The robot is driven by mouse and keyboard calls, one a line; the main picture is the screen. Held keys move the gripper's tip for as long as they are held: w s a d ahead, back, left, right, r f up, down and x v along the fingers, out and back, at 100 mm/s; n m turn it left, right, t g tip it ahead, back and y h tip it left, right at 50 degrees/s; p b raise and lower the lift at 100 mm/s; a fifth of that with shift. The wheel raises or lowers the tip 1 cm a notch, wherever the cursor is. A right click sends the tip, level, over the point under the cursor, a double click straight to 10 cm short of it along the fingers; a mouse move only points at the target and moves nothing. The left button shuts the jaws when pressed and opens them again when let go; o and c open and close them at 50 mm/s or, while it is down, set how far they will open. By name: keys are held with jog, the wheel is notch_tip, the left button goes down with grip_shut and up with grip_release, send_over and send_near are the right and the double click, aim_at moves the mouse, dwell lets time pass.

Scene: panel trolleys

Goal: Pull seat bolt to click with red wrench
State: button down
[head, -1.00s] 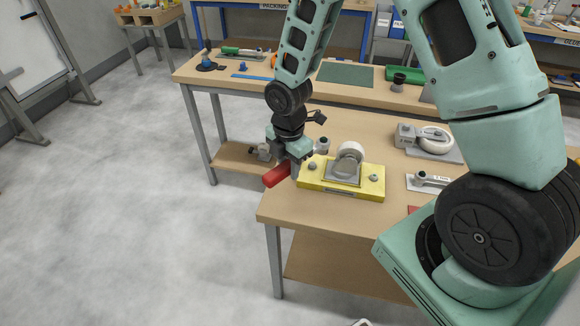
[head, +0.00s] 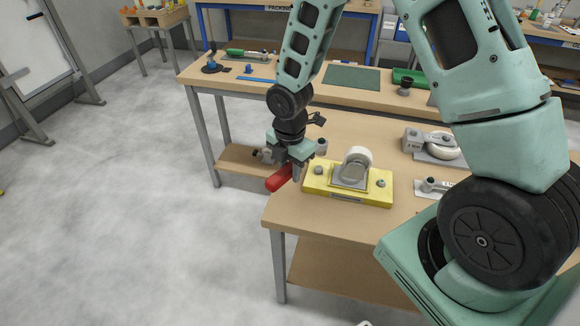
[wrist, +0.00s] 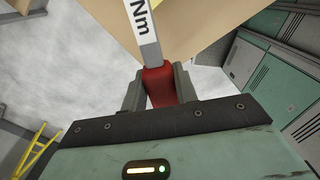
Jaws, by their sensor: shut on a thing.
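My gripper (head: 290,162) is shut on the red handle of the wrench (head: 279,179), at the left edge of the near bench. In the wrist view the red grip (wrist: 159,86) sits between both fingers, and a grey shaft with the letters "Nm" runs up out of the picture. A yellow block (head: 347,187) lies on the bench right of my gripper. It carries a caster with a pale wheel (head: 358,155) and a bolt head at each end, the left one (head: 318,170) and the right one (head: 381,183). The wrench's working end is hidden, so I cannot tell whether it is on a bolt.
A second bench (head: 260,85) with tools and a green mat (head: 352,77) stands behind.

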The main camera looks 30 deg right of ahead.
jog(key=shift+f+b, duration=1.7)
jog(key=shift+f, duration=1.2)
